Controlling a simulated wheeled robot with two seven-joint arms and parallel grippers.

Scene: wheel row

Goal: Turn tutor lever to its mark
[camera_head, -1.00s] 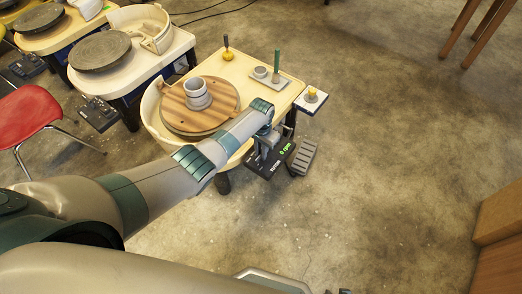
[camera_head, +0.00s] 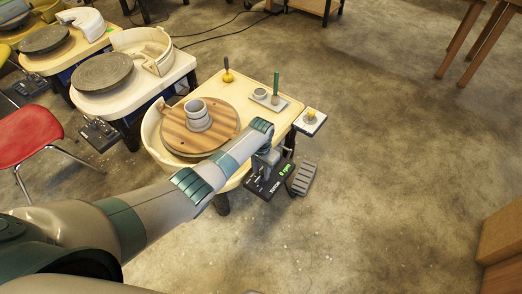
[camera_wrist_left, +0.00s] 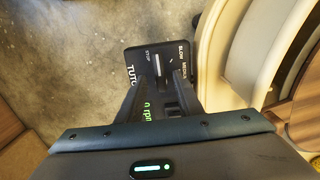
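The tutor panel (camera_head: 270,181) is a dark box at the front corner of the cream wheel table, with a green "0 rpm" readout. A small pale lever (camera_wrist_left: 158,66) stands near the STOP mark. My left gripper (camera_head: 266,160) is above the panel, pointing down. In the left wrist view its fingers (camera_wrist_left: 160,88) are apart, with the lever just beyond the gap between them; contact cannot be told. The fingers hide part of the panel. My right gripper is not in view.
The wooden wheel disc (camera_head: 178,132) carries a grey pot (camera_head: 197,113) beside my left forearm. A foot pedal (camera_head: 303,178) is on the floor right of the panel. A small side tray (camera_head: 309,124) juts from the table. Open concrete floor lies to the right.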

